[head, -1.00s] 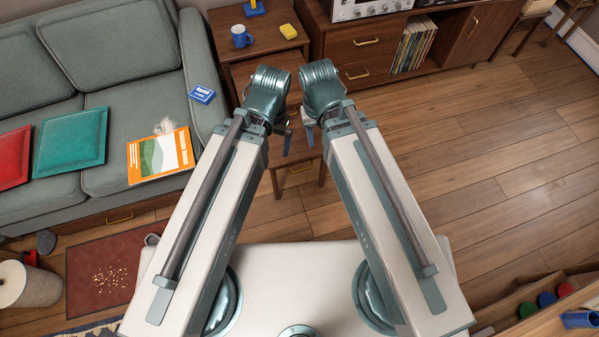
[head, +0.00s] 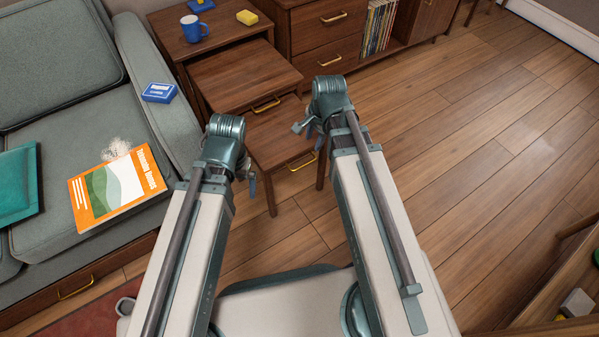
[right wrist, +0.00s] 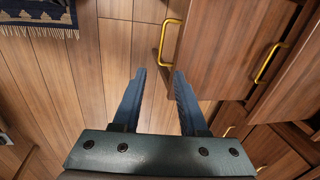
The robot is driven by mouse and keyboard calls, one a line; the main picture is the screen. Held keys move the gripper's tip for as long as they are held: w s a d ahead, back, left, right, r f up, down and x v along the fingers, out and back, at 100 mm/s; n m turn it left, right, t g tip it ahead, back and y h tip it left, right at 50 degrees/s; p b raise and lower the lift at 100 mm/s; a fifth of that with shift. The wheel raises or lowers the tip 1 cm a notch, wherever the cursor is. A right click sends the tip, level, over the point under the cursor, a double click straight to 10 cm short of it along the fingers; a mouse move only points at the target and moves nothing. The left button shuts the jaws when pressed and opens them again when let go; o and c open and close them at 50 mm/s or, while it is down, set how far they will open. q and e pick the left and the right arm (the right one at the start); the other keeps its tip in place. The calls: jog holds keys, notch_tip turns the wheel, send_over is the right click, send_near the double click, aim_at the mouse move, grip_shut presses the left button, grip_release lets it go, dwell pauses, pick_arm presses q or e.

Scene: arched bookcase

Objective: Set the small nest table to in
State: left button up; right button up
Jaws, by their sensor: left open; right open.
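The small nest table (head: 280,137) is the lowest and front-most of the nested wooden tables. It sticks out from under the middle nest table (head: 235,75), with a brass handle (head: 302,162) on its front. My right gripper (head: 309,132) is open, over the small table's right front side. In the right wrist view a brass handle (right wrist: 163,44) shows just beyond the open fingers (right wrist: 157,75), apart from them, with nothing between the fingers. My left gripper (head: 247,182) is open and empty, left of the small table. The arms partly hide the small table's legs.
The largest nest table (head: 225,30) bears a blue mug (head: 194,28) and a yellow block (head: 247,17). A cabinet (head: 300,30) stands behind.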

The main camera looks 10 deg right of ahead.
pick_arm(q)
jog(key=shift+a+f, duration=0.25)
jog(key=shift+f, duration=0.3)
pick_arm(e)
jog(key=shift+w+d+f+m, duration=0.1)
jog(key=shift+w+f+m, duration=0.15)
jog(key=shift+f, duration=0.35)
pick_arm(q)
jog(key=shift+f+b, duration=0.15)
jog(key=shift+b, duration=0.15)
pick_arm(e)
jog(key=shift+f, duration=0.1)
pick_arm(q)
notch_tip(320, 180, down, 13)
jog(key=b, duration=1.3)
jog(key=shift+f, duration=0.15)
pick_arm(e)
notch_tip(320, 180, down, 13)
jog(key=w+a, duration=0.1)
jog(key=w, duration=0.1)
jog(key=shift+w+f, duration=0.15)
jog(key=shift+w, duration=0.05)
pick_arm(q)
jog(key=shift+d, duration=0.1)
pick_arm(e)
jog(key=shift+c, duration=0.3)
grip_shut()
